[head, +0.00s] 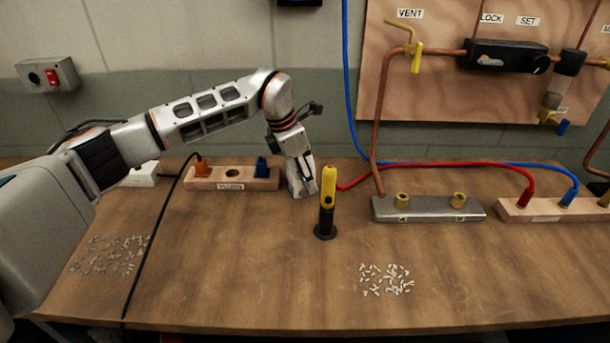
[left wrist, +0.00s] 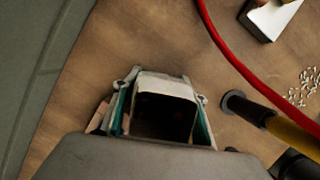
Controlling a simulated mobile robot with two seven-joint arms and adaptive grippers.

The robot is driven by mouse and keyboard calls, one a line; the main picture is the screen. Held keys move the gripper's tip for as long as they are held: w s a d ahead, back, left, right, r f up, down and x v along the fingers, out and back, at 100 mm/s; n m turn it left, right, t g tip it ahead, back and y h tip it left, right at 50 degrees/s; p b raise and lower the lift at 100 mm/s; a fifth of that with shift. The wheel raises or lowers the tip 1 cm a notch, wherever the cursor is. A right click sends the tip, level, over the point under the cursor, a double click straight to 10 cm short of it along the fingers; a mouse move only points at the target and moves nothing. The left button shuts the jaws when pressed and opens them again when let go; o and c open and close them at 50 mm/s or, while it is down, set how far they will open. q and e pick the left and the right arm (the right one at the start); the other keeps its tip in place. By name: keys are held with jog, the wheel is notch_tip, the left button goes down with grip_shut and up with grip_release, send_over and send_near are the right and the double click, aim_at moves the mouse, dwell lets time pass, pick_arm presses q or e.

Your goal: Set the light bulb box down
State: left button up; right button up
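The light bulb box (left wrist: 166,88) is a small box with a pale top edge and a dark face, seen between the fingers of my left gripper (left wrist: 163,100) in the left wrist view. The fingers lie along its two sides, with teal strips there. In the head view my left gripper (head: 300,165) points down at the back of the wooden bench (head: 230,270), and the pale box (head: 299,186) shows at its fingertips. The box looks at or very near the bench top; I cannot tell whether it touches. My right gripper is not in view.
A yellow-and-black tool (head: 328,190) stands upright just right of my left gripper. A wooden socket block (head: 232,178) is close on the left. A metal block (head: 428,208) with brass fittings and a red hose (head: 440,165) are to the right. Small loose pieces (head: 386,280) lie in front.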

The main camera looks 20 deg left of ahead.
pick_arm(q)
jog(key=o, duration=0.4)
jog(key=v, duration=1.2)
jog(key=shift+p, duration=0.45)
jog(key=shift+s+r, duration=0.1)
jog(key=shift+s, duration=0.05)
